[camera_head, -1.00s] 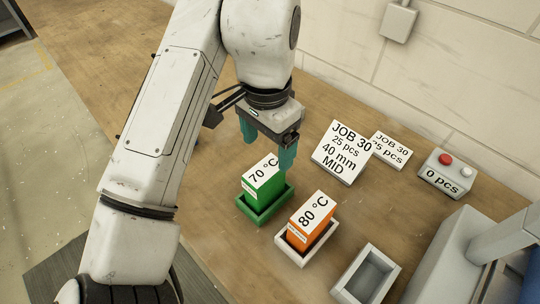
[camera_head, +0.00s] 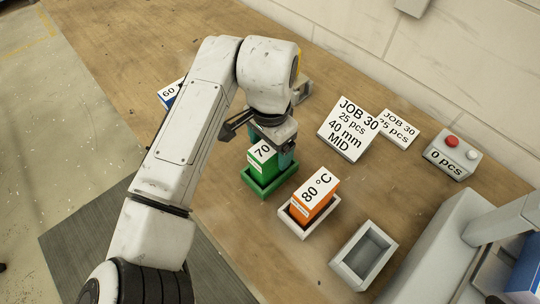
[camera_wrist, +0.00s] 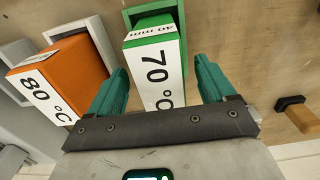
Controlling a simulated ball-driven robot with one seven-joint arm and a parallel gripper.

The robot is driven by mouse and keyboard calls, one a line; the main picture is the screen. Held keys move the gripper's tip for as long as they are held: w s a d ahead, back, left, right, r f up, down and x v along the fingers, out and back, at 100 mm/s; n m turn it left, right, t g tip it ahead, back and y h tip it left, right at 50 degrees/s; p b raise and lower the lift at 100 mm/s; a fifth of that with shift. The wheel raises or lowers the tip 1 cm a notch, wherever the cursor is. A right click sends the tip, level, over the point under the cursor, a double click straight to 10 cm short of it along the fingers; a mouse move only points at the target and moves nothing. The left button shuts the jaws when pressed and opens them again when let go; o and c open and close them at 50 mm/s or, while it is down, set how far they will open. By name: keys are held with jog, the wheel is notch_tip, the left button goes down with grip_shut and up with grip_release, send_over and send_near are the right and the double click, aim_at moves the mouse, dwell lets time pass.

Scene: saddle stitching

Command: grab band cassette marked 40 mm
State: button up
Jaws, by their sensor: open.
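The green cassette (camera_head: 262,166) with a white "70 °C" face stands in a green tray (camera_head: 268,191). In the wrist view the cassette (camera_wrist: 152,68) carries a "40 mm" label on its narrow side. My gripper (camera_wrist: 160,75) is open, with one teal finger on each side of the green cassette and visible gaps between. In the head view my gripper (camera_head: 273,143) is low over the cassette's top and partly hides its label.
An orange "80 °C" cassette (camera_head: 316,197) stands in a pale tray (camera_head: 297,226) close to the right. Beyond it is an empty grey tray (camera_head: 343,264). A blue "60" cassette (camera_head: 171,93) is partly behind my arm. A job sign (camera_head: 346,130) stands behind.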

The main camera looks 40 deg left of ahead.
jog(key=shift+f, duration=0.15)
grip_shut()
dwell(0.7)
